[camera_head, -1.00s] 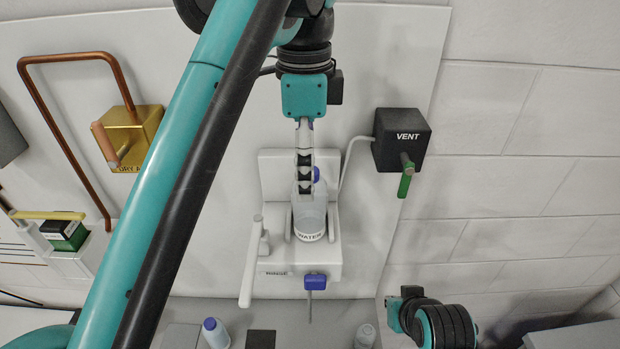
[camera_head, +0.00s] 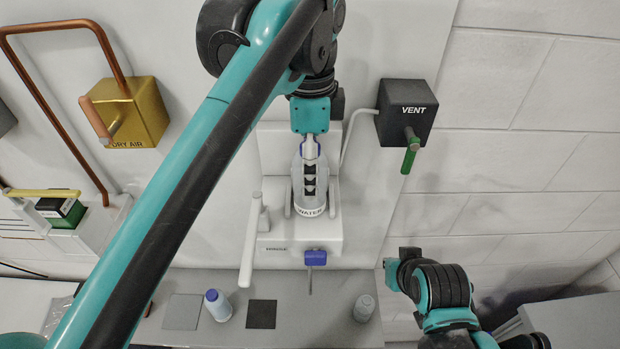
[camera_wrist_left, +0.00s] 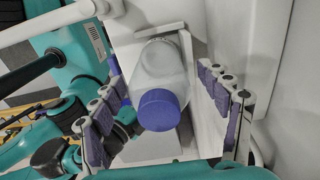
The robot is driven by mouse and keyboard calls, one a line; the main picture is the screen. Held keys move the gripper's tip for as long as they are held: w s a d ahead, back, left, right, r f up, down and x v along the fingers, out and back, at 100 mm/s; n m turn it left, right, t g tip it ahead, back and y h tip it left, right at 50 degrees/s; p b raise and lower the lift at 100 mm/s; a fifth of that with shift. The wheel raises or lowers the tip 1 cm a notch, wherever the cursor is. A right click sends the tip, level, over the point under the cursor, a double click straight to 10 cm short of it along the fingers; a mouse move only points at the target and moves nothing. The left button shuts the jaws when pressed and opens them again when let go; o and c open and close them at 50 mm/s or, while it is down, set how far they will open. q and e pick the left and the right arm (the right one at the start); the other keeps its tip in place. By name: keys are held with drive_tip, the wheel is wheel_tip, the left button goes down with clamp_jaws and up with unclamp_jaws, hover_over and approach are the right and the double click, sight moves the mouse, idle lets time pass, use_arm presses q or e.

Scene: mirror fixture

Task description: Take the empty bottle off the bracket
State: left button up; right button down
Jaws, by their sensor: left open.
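A white lever (camera_head: 250,240) and a blue-handled valve (camera_head: 315,258) are on the bracket. A VENT box (camera_head: 405,110) is to its right, a brass DRY AIR box (camera_head: 135,112) to its left. A blue-capped bottle (camera_head: 217,305) and another bottle (camera_head: 364,308) stand on the bench below.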

use_arm(q)
drive_tip(key=shift+s, duration=0.15)
drive_tip(key=shift+c, duration=0.6)
drive_tip(key=c, duration=1.1)
drive_tip(key=shift+r, duration=0.15)
